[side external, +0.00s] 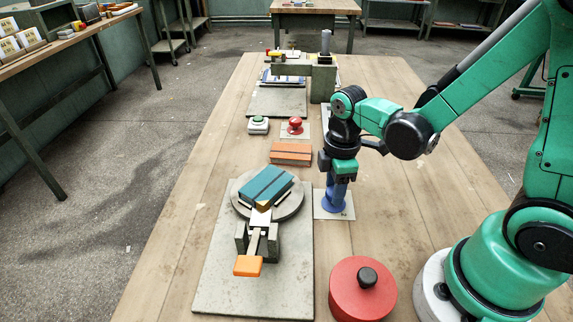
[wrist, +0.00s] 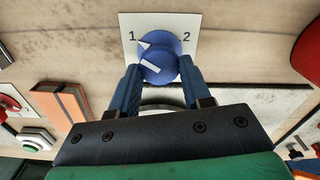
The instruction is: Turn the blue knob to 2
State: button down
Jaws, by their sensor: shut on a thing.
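The blue knob (wrist: 165,50) sits on a pale plate (wrist: 208,22) printed with 1 at left and 2 at right in the wrist view. A white mark on the knob's rim lies on the side toward the 1, and a white bar on its top slants up-left. In the side view the knob (side external: 332,206) stands low on its plate (side external: 347,212), under my gripper (side external: 339,190). My gripper (wrist: 160,82) points down, its blue fingers on either side of the knob, shut on it. The fingers hide part of the knob.
A red round lidded pot (side external: 362,290) stands in front of the knob's plate.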

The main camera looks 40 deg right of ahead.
jog(key=shift+m, duration=0.4)
jog(key=m, duration=0.4)
jog(key=shift+m, duration=0.3)
jog(key=m, duration=0.6)
jog(key=shift+d, duration=0.1)
jog(key=m, duration=0.5)
jog(key=shift+m, duration=0.4)
jog(key=m, duration=0.5)
jog(key=shift+c, duration=2)
grip_release()
